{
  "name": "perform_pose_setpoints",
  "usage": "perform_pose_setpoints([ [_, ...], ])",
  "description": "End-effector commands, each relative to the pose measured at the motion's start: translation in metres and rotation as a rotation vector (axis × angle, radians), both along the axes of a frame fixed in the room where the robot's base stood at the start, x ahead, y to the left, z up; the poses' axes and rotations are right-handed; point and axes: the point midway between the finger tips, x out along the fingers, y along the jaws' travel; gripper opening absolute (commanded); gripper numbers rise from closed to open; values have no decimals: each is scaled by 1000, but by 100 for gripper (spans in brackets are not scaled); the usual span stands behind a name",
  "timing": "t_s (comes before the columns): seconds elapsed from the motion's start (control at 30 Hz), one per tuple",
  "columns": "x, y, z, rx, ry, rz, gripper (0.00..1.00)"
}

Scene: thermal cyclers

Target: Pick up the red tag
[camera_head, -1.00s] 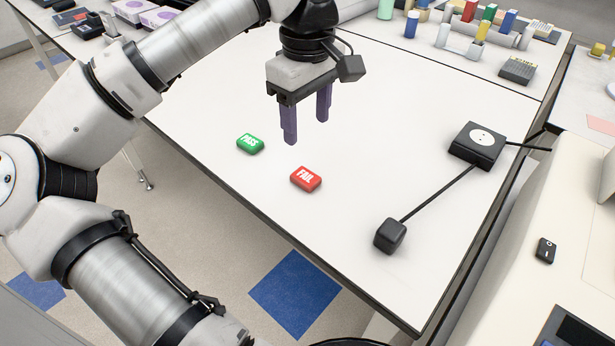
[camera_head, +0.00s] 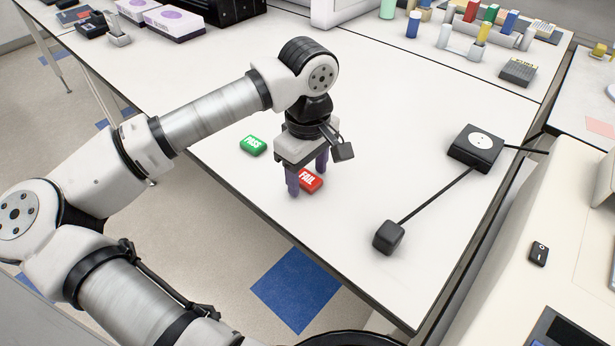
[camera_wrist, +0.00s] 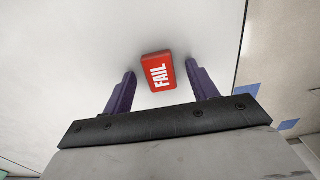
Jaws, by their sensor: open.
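The red tag (camera_head: 311,181), marked FAIL, lies flat on the white table. My gripper (camera_head: 308,180) is open, pointing down, with its purple fingers around the tag's place in the head view; the near finger hides part of the tag. In the wrist view the red tag (camera_wrist: 158,72) lies between and slightly beyond the two fingertips of my gripper (camera_wrist: 160,73), with a gap on each side. Whether the fingertips are level with the tag is hard to tell.
A green PASS tag (camera_head: 253,145) lies to the left of the red one. A black box (camera_head: 476,147) with a cable to a small black block (camera_head: 388,237) is on the right. The table's front edge is close to the red tag. Racks and boxes stand at the back.

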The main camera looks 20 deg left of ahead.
Motion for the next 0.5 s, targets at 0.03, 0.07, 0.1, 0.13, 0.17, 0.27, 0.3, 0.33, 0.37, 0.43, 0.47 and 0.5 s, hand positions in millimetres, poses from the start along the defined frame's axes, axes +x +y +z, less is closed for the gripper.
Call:
perform_pose_setpoints([
  [0.03, 0, 0, 0, 0, 0, 0, 58],
  [0.07, 0, 0, 0, 0, 0, 0, 58],
  [0.1, 0, 0, 0, 0, 0, 0, 54],
  [0.13, 0, 0, 0, 0, 0, 0, 50],
  [0.17, 0, 0, 0, 0, 0, 0, 46],
  [0.27, 0, 0, 0, 0, 0, 0, 33],
  [0.3, 0, 0, 0, 0, 0, 0, 28],
  [0.33, 0, 0, 0, 0, 0, 0, 24],
  [0.37, 0, 0, 0, 0, 0, 0, 20],
  [0.43, 0, 0, 0, 0, 0, 0, 11],
  [0.47, 0, 0, 0, 0, 0, 0, 10],
  [0.5, 0, 0, 0, 0, 0, 0, 10],
])
